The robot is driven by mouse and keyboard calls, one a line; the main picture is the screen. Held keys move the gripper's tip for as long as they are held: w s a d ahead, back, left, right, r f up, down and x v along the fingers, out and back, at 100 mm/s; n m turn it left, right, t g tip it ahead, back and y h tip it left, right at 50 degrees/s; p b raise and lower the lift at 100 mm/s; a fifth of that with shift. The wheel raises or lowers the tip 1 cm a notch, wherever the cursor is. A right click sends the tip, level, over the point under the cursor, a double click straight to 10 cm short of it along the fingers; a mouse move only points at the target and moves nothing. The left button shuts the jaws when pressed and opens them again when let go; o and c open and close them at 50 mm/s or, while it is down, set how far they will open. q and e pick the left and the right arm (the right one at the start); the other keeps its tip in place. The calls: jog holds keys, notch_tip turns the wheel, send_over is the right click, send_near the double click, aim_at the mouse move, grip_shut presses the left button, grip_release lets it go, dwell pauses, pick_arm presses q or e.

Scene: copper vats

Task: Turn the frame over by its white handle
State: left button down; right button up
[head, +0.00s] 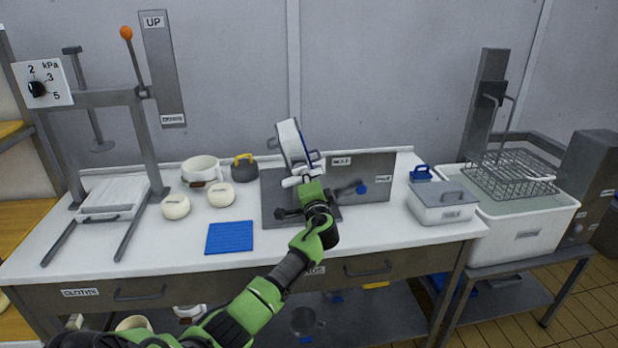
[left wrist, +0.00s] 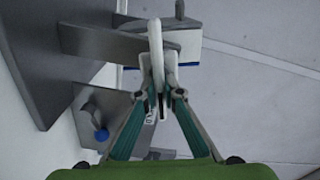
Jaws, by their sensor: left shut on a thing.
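The frame (head: 292,145) is a pale grey block with a blue edge, raised and tilted above a dark grey plate (head: 274,192) on the bench. Its white handle (head: 296,181) shows at its lower end. My left gripper (head: 311,186) is shut on that handle. In the left wrist view the white handle (left wrist: 156,45) stands between the fingertips (left wrist: 163,95), and the frame (left wrist: 183,42) with its blue edge is behind it. My gripper hides part of the frame's mounting. My right gripper is not in view.
An upright grey panel labelled "MOULD" (head: 378,165) with a blue knob (head: 361,189) stands right of the gripper. A blue mat (head: 230,238), cream balls (head: 176,206) and a pot (head: 200,170) are to the left. A lidded white tub (head: 441,207) is to the right.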

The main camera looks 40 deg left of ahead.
pick_arm(q)
jog(key=shift+f+m, duration=0.15)
jog(key=shift+m, duration=0.65)
jog(key=shift+f+m+p, duration=0.1)
jog(key=shift+m+p, duration=0.55)
jog(key=shift+m, duration=0.75)
jog(key=shift+s+f+m+p, duration=0.15)
jog(key=shift+m+p, duration=0.55)
jog(key=shift+m, duration=0.85)
jog(key=shift+w+f+m+p, duration=0.15)
jog(key=shift+m+p, duration=0.55)
jog(key=shift+m, duration=0.85)
jog(key=shift+s+a+f+m+p, duration=0.15)
jog(key=shift+m+p, duration=0.55)
jog(key=shift+m, duration=0.6)
jog(key=shift+s+f+m+p, duration=0.1)
jog(key=shift+m+p, duration=0.6)
jog(key=shift+m, duration=0.6)
jog(key=shift+s+a+f+m+p, duration=0.1)
jog(key=shift+m+p, duration=0.6)
jog(key=shift+m, duration=0.5)
jog(key=shift+s+a+m+p, duration=0.1)
jog(key=shift+m+p, duration=0.6)
jog(key=shift+m, duration=0.5)
jog(key=shift+f+m, duration=0.1)
jog(key=shift+m, duration=0.4)
jog(key=c, duration=2.2)
grip_release()
jog(key=shift+o, duration=0.2)
jog(key=shift+s, duration=0.1)
